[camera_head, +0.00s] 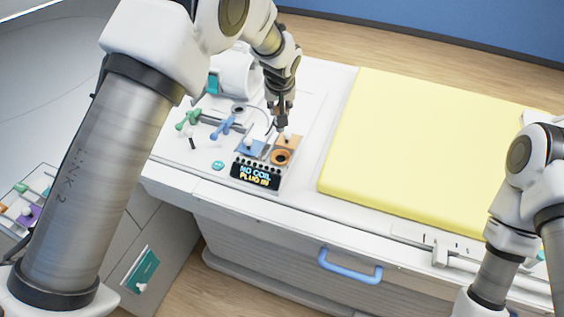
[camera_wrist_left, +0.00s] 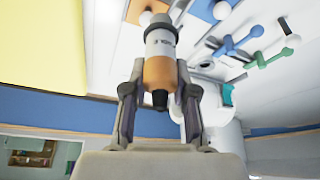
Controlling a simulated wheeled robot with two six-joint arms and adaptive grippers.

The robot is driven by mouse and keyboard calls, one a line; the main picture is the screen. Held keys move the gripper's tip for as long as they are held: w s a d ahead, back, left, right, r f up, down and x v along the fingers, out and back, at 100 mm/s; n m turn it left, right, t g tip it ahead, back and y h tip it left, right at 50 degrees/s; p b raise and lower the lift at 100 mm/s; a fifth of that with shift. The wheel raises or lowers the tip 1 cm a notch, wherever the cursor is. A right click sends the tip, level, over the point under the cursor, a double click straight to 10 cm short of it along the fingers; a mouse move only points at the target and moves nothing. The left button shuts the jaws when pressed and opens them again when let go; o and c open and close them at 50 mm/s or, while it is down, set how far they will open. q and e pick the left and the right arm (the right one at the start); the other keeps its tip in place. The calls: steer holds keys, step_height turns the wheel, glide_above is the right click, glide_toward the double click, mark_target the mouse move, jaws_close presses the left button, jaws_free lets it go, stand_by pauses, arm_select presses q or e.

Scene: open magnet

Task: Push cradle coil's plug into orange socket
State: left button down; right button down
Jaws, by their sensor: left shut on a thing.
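My left gripper (camera_head: 281,118) points down over the sockets in the head view. In the left wrist view it (camera_wrist_left: 160,98) is shut on the cradle coil's plug (camera_wrist_left: 159,68), a grey and orange cylinder with partly readable lettering and a dark end. The plug's far end points toward the orange panel. The orange socket (camera_head: 281,157) is a ring with a dark hole, just in front of the gripper in the head view. I cannot tell whether the plug's tip touches anything. My right arm shows at the right, but its gripper is out of frame.
A display (camera_head: 256,175) in front reads "NO COIL PLUG IN". Green (camera_head: 187,119) and blue (camera_head: 224,126) handles lie to the left. A yellow mattress (camera_head: 430,145) lies to the right.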

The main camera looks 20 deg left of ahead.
mark_target(281, 131)
arm_select(q)
step_height(281, 131, down, 10)
steer(key=b, duration=0.7)
steer(key=shift+a, duration=0.15)
steer(key=shift+r, duration=0.1)
steer(key=shift+d, duration=0.25)
steer(key=shift+f+b, duration=1.4)
steer(key=shift+f, duration=0.3)
stand_by(0.4)
steer(key=c, duration=0.8)
jaws_free()
steer(key=shift+c, duration=0.2)
